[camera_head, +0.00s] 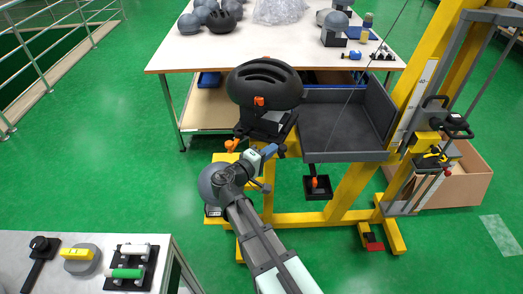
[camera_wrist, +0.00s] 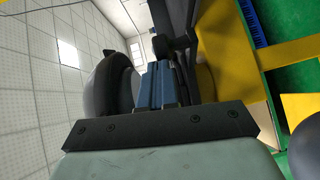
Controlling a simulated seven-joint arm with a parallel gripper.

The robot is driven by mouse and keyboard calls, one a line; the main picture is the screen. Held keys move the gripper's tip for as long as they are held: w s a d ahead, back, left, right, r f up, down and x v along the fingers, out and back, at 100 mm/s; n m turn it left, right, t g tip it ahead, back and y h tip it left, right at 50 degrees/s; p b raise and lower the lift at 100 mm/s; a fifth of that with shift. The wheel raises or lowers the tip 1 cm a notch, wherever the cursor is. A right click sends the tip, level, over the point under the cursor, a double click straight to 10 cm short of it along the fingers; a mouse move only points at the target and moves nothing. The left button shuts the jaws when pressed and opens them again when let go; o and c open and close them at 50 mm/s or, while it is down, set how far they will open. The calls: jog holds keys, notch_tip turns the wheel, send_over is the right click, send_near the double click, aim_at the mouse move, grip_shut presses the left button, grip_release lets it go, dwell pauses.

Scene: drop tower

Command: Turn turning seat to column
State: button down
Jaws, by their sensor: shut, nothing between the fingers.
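A black helmet (camera_head: 264,83) sits on the dark turning seat (camera_head: 262,128), which stands on a yellow support left of the grey tray. The yellow column (camera_head: 425,85) of the tower rises at the right, apart from the seat. My gripper (camera_head: 268,151) is just in front of and below the seat, its blue fingers shut with nothing between them. I cannot tell whether they touch the seat. In the wrist view the blue fingers (camera_wrist: 156,84) lie together, with the dark helmet (camera_wrist: 108,88) to their left and dark seat parts (camera_wrist: 182,40) beyond them.
A grey tray (camera_head: 343,120) fills the space between seat and column. An orange-knobbed part (camera_head: 317,186) hangs below it. A white table (camera_head: 290,48) with several helmets and headforms stands behind. A cardboard box (camera_head: 465,180) is at the right. A grey bench (camera_head: 50,240) is at the lower left.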

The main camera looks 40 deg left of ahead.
jog(key=shift+w+d+n+y, duration=0.4)
jog(key=shift+w+d+y, duration=0.2)
jog(key=shift+w+d, duration=0.1)
jog(key=w+d, duration=0.3)
jog(key=w, duration=0.3)
jog(key=shift+w+d, duration=0.15)
jog(key=shift+w, duration=0.1)
jog(key=shift+w, duration=0.1)
jog(key=s+d+r, duration=0.1)
jog(key=s+d, duration=0.2)
jog(key=s, duration=1)
jog(key=shift+d+r, duration=0.15)
jog(key=shift+r, duration=0.05)
